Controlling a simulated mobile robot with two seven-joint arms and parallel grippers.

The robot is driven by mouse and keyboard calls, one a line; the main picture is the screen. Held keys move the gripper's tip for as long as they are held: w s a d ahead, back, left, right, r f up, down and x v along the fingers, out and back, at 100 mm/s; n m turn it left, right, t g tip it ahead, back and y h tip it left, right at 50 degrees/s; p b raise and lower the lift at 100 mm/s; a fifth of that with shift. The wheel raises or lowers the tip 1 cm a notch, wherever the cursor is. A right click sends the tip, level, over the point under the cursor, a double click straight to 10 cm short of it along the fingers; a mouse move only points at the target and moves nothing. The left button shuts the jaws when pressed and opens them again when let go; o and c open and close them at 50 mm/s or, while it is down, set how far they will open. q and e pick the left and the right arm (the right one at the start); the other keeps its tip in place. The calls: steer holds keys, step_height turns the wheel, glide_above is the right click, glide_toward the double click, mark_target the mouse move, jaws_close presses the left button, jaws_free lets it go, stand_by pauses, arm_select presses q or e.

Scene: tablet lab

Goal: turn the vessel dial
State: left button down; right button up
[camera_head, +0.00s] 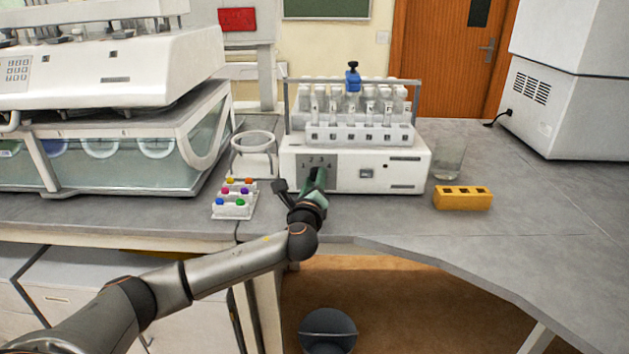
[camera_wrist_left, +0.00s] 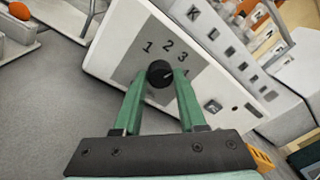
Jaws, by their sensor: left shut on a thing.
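The vessel dial (camera_wrist_left: 160,74) is a round black knob on a grey panel, with the numbers 1, 2, 3 and more printed around it. The panel is on the front of the white tester machine (camera_head: 400,178). My left gripper (camera_wrist_left: 161,80) has its green fingers on either side of the dial, shut on it. In the head view the left gripper (camera_head: 316,182) is in front of the panel and hides the dial. The numbers show just above it. My right gripper is in neither view.
A white tray with coloured knobs (camera_head: 234,211) lies left of the gripper, below a white ring stand (camera_head: 252,165). A yellow block with holes (camera_head: 463,198) and a clear beaker (camera_head: 449,160) stand right of the machine. The right bench top is clear.

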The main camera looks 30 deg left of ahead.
arm_select(q)
steer(key=shift+f, duration=0.1)
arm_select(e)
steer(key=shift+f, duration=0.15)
arm_select(q)
steer(key=shift+f+n+b, duration=0.1)
steer(key=shift+n+b, duration=0.55)
steer(key=shift+n, duration=0.15)
steer(key=shift+f+n+b, duration=0.1)
steer(key=shift+n+b, duration=0.35)
steer(key=shift+n, duration=0.35)
steer(key=shift+n+b, duration=0.5)
steer(key=shift+n, duration=0.3)
steer(key=shift+n+y+b, duration=0.3)
steer(key=shift+n+b, duration=0.25)
steer(key=shift+n, duration=0.85)
steer(key=shift+n+b, duration=0.3)
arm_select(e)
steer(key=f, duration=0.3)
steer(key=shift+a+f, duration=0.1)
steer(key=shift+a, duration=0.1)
arm_select(q)
steer(key=shift+t, duration=0.3)
